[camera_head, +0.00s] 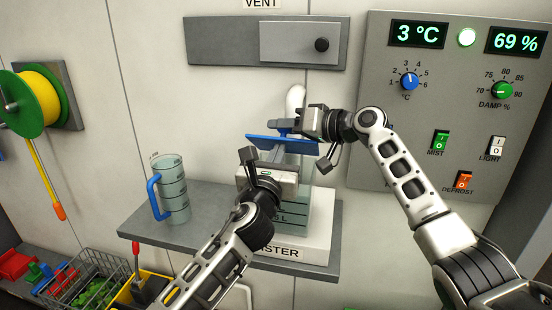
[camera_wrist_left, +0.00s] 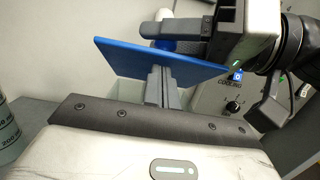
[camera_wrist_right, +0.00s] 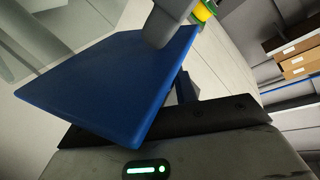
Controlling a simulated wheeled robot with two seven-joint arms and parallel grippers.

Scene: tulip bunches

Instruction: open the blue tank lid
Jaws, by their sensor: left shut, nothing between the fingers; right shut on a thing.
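The blue tank lid (camera_head: 258,145) is tilted above the pale green tank (camera_head: 292,215); in the left wrist view the lid (camera_wrist_left: 120,62) shows a gap over the tank (camera_wrist_left: 122,92). My right gripper (camera_head: 285,127) is shut on the lid's blue handle on its upper side. The lid (camera_wrist_right: 105,95) fills much of the right wrist view. My left gripper (camera_head: 278,157) is shut and empty, its fingertips close to the underside of the lid; whether they touch it I cannot tell. My left arm hides part of the tank.
The tank stands on a white base (camera_head: 315,249) on a grey shelf (camera_head: 215,247). A clear jug with a blue handle (camera_head: 172,190) stands to the left. A control panel (camera_head: 400,140) is on the right wall and a vent panel (camera_head: 222,42) above. A wire basket (camera_head: 95,265) is at lower left.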

